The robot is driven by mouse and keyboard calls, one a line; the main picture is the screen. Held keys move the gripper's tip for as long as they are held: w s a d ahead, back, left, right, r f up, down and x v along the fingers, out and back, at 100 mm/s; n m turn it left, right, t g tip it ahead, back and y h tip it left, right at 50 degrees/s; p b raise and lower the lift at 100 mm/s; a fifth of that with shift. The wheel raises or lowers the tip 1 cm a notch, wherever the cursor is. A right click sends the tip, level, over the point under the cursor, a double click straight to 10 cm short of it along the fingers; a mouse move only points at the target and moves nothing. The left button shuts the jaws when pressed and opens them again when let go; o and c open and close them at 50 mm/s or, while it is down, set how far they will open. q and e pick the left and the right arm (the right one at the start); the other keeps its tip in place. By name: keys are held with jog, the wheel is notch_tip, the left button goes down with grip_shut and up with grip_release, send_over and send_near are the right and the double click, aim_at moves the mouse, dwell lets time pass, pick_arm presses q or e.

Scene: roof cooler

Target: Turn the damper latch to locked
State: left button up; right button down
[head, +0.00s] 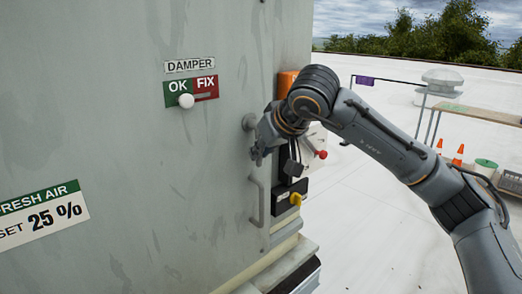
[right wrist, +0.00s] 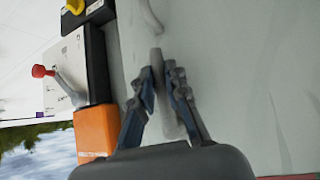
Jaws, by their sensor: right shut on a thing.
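The damper latch (head: 248,122) is a light grey round hub on the grey cabinet door, near its right edge. In the right wrist view its grey lever (right wrist: 158,62) runs between the fingers, roughly in line with the door's pull handle (head: 257,203). My right gripper (head: 257,153) is at the latch, shut on the lever, with one finger on each side (right wrist: 162,75). In the head view the hand hides most of the lever. No locked or unlocked marking shows beside it. My left gripper is not in view.
A DAMPER sign (head: 189,66) tops an OK/FIX slider (head: 187,101) with its white knob at OK. Open white roof lies right.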

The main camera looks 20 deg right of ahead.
jog(key=shift+d+f, duration=0.1)
jog(key=c, duration=1.3)
grip_release()
jog(key=shift+w, duration=0.1)
jog(key=shift+c, duration=0.2)
jog(key=v, duration=1.2)
jog(key=shift+d, duration=0.15)
